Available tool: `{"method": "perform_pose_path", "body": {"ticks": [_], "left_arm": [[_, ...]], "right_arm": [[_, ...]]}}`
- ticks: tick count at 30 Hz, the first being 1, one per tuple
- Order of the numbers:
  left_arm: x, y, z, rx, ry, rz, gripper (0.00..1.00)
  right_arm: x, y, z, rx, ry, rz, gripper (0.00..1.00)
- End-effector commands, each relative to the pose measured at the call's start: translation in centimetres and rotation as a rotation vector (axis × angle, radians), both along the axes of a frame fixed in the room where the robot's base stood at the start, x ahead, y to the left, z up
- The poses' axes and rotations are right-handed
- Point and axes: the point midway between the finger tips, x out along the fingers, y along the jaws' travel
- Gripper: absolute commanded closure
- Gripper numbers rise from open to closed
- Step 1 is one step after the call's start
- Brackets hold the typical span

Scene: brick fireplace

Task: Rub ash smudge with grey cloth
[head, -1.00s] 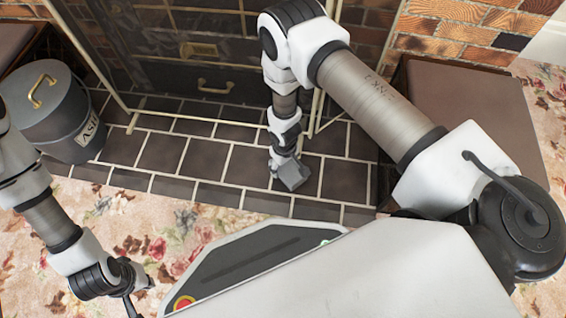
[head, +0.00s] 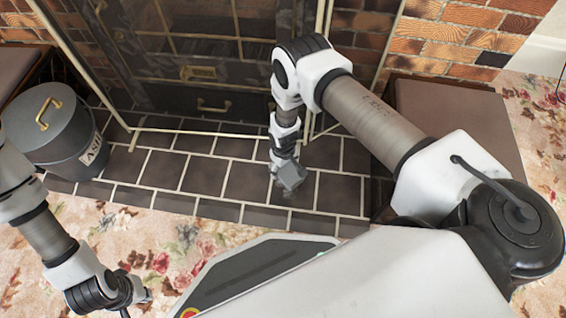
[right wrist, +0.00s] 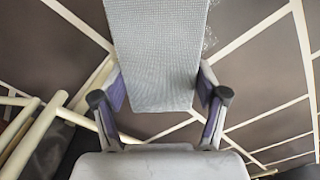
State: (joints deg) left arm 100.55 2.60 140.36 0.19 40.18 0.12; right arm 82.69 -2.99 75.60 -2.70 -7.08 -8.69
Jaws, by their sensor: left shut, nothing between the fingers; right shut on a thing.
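The grey cloth (right wrist: 160,55) is held between the fingers of my right gripper (right wrist: 160,110) in the right wrist view. In the head view the cloth (head: 292,176) shows as a small grey patch at the end of my right arm, low over the dark hearth tiles. I cannot tell whether it touches them. The ash smudge is not clearly visible; a faint pale trace (right wrist: 211,35) shows beside the cloth's edge in the right wrist view. My left gripper (head: 125,312) is at the bottom left over the carpet, shut and empty, partly cut off by the frame.
A grey ash bucket (head: 58,135) with a brass handle stands on the hearth's left. The fireplace doors (head: 200,85) with brass trim rise behind the tiles (head: 205,174). A brown padded bench (head: 465,130) stands at the right. Floral carpet (head: 75,220) lies in front.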

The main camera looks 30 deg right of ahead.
Motion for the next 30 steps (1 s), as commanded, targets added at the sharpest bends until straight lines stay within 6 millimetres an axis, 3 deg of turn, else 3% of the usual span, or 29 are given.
{"method": "perform_pose_path", "body": {"ticks": [4, 6, 18, 30], "left_arm": [[0.0, 0.0, 0.3, 0.000, 0.000, 0.000, 1.00], [0.0, 0.0, 1.0, 0.000, 0.000, 0.000, 1.00], [0.0, 0.0, 5.0, 0.000, 0.000, 0.000, 1.00], [0.0, 0.0, 5.4, 0.000, 0.000, 0.000, 1.00]], "right_arm": [[0.0, 0.0, 0.3, 0.000, -0.003, 0.001, 0.61], [0.0, 0.0, 1.1, 0.000, -0.004, 0.001, 0.74], [0.0, 0.0, 5.9, 0.000, -0.002, 0.002, 0.74], [0.0, 0.0, 6.6, 0.000, -0.001, 0.001, 0.74]]}}
